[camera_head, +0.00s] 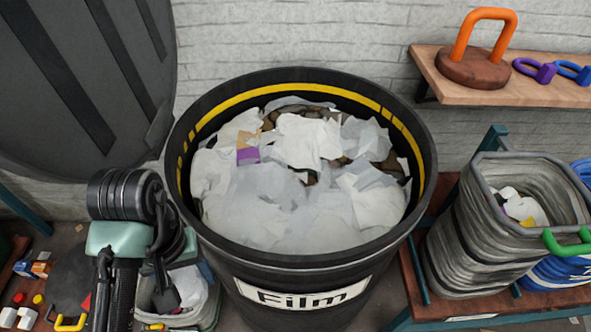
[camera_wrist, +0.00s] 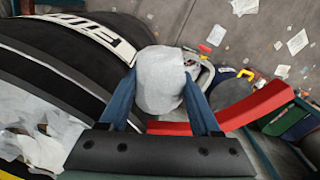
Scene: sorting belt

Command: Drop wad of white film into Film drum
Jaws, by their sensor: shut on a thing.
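The Film drum (camera_head: 300,268) is a large black drum with a yellow band inside its rim and a white "Film" label on its front. It is open and heaped with crumpled white film (camera_head: 290,195). In the wrist view the drum (camera_wrist: 75,62) curves along the left side. My gripper (camera_wrist: 160,95) is shut on a wad of white film (camera_wrist: 160,75), a pale rounded lump between the blue fingers. The wad is outside the drum, beside its label side. In the head view my arm is left of the drum, and I cannot make out the fingertips or held wad clearly.
A large dark panel (camera_head: 75,75) stands at the back left by the drum rim. A grey ribbed bin (camera_head: 470,240) stands on the right, under a wooden shelf (camera_head: 520,85) with an orange-handled weight. Small litter (camera_head: 35,270) lies at the lower left.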

